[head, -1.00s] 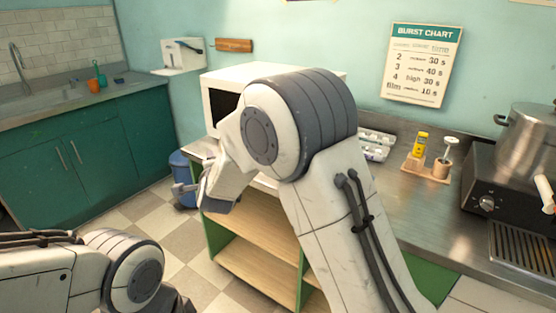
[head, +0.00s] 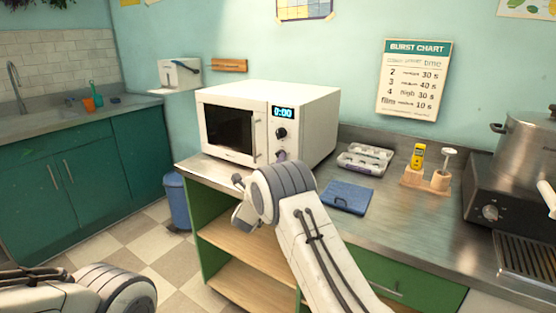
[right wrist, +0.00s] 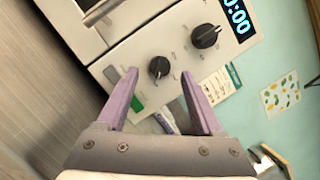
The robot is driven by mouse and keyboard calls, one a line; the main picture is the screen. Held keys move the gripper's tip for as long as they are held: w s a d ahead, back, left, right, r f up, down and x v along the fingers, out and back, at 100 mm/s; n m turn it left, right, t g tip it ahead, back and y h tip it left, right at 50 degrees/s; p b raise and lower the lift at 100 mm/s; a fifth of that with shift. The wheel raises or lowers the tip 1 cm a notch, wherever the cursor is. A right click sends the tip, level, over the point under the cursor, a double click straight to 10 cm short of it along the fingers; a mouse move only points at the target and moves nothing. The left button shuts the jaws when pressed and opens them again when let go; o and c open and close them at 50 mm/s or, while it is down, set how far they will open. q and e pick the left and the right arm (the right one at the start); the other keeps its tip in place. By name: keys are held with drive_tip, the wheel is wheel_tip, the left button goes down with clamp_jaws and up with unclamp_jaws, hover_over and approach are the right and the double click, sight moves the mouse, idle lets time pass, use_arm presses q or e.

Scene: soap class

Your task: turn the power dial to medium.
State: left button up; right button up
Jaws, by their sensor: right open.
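The white microwave (head: 228,90) stands on the counter, its door shut and its display (head: 283,112) reading 0:00. Two black dials show on its panel in the right wrist view: a larger one (right wrist: 205,37) by the display and a smaller one (right wrist: 158,66) farther from it. I cannot read their labels or settings. My right gripper (right wrist: 159,73) is open and empty, its purple fingers pointing at the panel, one on either side of the smaller dial in the picture. I cannot tell whether they touch it.
A blue folded cloth (head: 347,197) and a grey tray (head: 365,159) lie right of the microwave. A wooden holder (head: 425,181) and a hot plate with a steel pot (head: 525,145) stand farther right. A burst chart (head: 413,80) hangs on the wall.

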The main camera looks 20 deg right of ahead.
drive_tip(key=shift+x, duration=1.25)
clamp_jaws()
